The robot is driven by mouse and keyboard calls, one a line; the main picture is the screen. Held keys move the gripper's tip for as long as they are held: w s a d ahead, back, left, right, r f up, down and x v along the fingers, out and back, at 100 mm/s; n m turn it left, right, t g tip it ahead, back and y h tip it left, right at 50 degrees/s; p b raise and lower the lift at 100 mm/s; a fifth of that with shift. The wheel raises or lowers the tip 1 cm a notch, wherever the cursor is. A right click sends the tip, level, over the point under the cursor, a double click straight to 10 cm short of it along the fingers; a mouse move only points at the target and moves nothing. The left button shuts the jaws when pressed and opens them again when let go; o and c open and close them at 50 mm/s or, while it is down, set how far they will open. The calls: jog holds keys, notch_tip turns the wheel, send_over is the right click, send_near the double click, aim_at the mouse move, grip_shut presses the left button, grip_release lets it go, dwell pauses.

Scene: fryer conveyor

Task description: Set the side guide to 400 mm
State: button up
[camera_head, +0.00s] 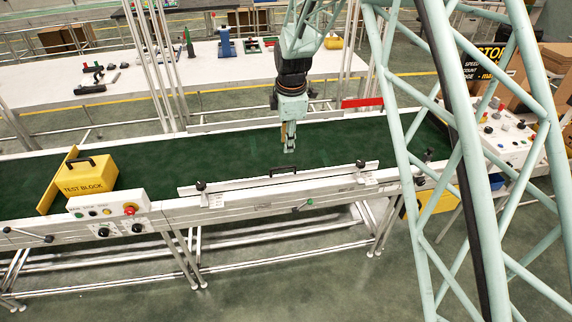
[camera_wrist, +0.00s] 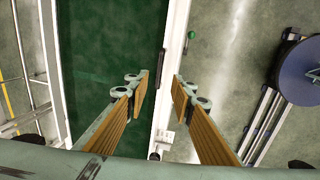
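The side guide (camera_head: 240,184) is a long white bar along the near edge of the green conveyor belt. A black handle (camera_head: 283,170) stands at its middle, with a black clamp knob (camera_head: 201,186) at its left and another (camera_head: 361,165) at its right. Small scale labels (camera_head: 216,201) sit beside the knobs; their figures are too small to read. My gripper (camera_head: 290,149) points down over the belt, apart from the guide. In the wrist view my gripper (camera_wrist: 162,85) is open and empty, and the handle (camera_wrist: 161,62) shows between and beyond the fingertips.
A yellow test block (camera_head: 87,180) sits on the belt (camera_head: 230,150) at the left, by a yellow plate (camera_head: 57,183). A button panel (camera_head: 108,204) is on the near frame. A white control desk (camera_head: 510,135) stands at the right. The belt around my gripper is clear.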

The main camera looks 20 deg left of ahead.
aim_at(286, 167)
jog(key=shift+w+a+f, duration=0.2)
jog(key=shift+w+f, duration=0.2)
jog(key=shift+f, duration=1.85)
jog(key=shift+w+a+f, duration=0.25)
jog(key=shift+w+f, duration=0.1)
jog(key=shift+f, duration=1.85)
jog(key=shift+w+a+f, duration=0.2)
jog(key=shift+w+f, duration=0.2)
jog(key=shift+f, duration=1.85)
jog(key=shift+c, duration=0.7)
grip_shut()
